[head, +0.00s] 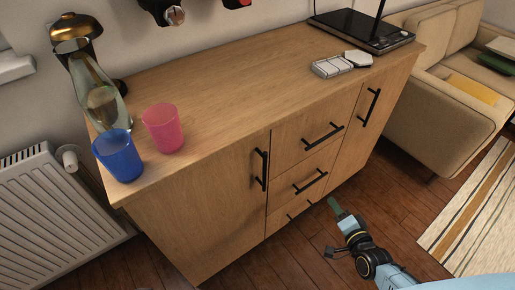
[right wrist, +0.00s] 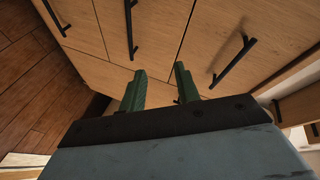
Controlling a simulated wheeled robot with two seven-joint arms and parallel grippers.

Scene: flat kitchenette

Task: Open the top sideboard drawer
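The wooden sideboard (head: 215,200) has a middle column of drawers between two doors. The top drawer (head: 292,138) appears shut, its front flush, with a black bar handle (head: 323,137) across it. My right gripper (head: 335,208) is in front of the lower drawers, below the top handle and apart from it. In the right wrist view its two green fingers (right wrist: 160,72) are spread with nothing between them. Black bar handles and front panels lie ahead of them; I cannot tell surely which handle is which there. My left gripper is not in view.
The middle drawer handle (head: 310,182) and left door handle (head: 262,169) stick out near the top drawer. A sofa (head: 425,115) stands at right.

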